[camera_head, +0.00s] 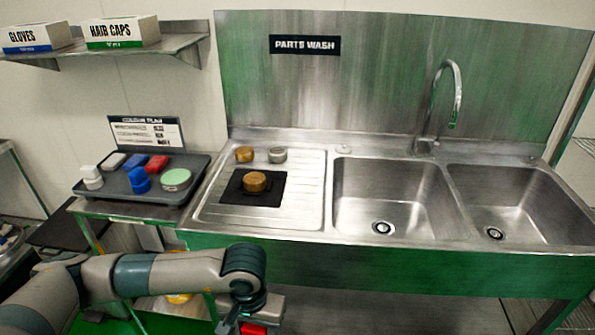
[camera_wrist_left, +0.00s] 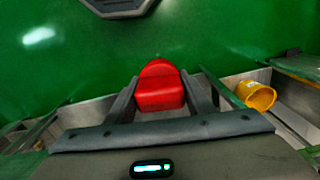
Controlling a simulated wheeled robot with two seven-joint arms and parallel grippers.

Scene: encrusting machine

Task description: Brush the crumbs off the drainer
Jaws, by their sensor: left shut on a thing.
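The drainer (camera_head: 305,195) is the ribbed steel surface left of the sink basins. A black mat (camera_head: 236,190) lies on it with a round golden-brown part (camera_head: 256,181) on top. Another brown part (camera_head: 244,154) and a grey round part (camera_head: 278,155) stand behind the mat. I cannot make out crumbs at this size. My left gripper (camera_head: 250,322) is low, in front of the sink's green front panel and below the drainer. It is shut on a red block-like thing, which shows between the fingers in the left wrist view (camera_wrist_left: 160,88). My right gripper is out of view.
A dark tray (camera_head: 117,190) left of the drainer holds red, blue, white and green-topped items. Two empty basins (camera_head: 390,190) lie to the right, with a tall tap (camera_head: 455,95) behind. A yellow container (camera_wrist_left: 258,96) sits low at the right in the left wrist view.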

